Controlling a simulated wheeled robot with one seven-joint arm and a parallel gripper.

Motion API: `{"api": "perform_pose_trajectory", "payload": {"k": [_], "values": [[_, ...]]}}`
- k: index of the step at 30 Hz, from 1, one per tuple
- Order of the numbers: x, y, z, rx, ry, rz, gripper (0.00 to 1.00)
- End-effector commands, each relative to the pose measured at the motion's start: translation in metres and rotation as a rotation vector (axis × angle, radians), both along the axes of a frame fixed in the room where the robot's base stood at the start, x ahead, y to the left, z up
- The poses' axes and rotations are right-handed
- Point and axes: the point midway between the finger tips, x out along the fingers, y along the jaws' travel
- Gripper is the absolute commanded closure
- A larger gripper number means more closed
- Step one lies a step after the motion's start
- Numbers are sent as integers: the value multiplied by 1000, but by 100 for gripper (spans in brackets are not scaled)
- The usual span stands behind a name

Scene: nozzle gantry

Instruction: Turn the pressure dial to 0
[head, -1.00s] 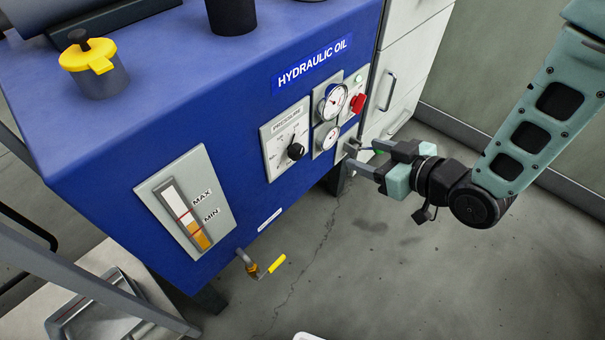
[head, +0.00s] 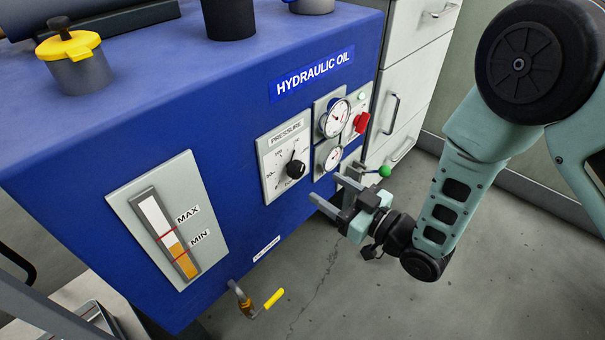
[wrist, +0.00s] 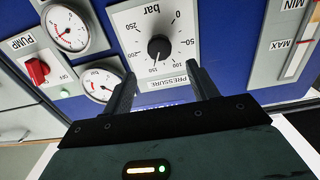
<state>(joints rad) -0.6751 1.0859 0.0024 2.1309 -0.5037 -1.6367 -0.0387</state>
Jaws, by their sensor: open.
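The pressure dial is a round black knob (head: 296,169) on a light grey plate (head: 271,172) on the front of the blue hydraulic oil tank. In the wrist view the plate is upside down, and the knob (wrist: 160,47) has a white pointer mark directed down, near the 150 label. The 0 label is at the upper right of the knob there. My gripper (head: 325,188) is open and empty, just right of and below the dial in the head view. In the wrist view its two fingers (wrist: 159,82) point towards the plate, apart from the knob.
Two gauges (head: 335,118) and a red pump switch (head: 361,122) sit right of the dial. A green-knobbed lever (head: 384,171) is close behind my gripper. A level gauge (head: 168,227) is at left, a yellow-handled valve (head: 273,299) below. Floor in front is open.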

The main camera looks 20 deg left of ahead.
Motion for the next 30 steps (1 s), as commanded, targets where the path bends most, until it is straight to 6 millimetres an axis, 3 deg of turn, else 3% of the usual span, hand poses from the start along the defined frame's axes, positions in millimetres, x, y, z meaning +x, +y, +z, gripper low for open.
{"api": "perform_pose_trajectory", "payload": {"k": [6,12,26,30], "values": [[17,42,-1,2,-2,1,41],[28,67,-1,1,-1,0,41],[32,77,0,-1,1,0,41],[32,77,0,-1,1,0,80]]}}
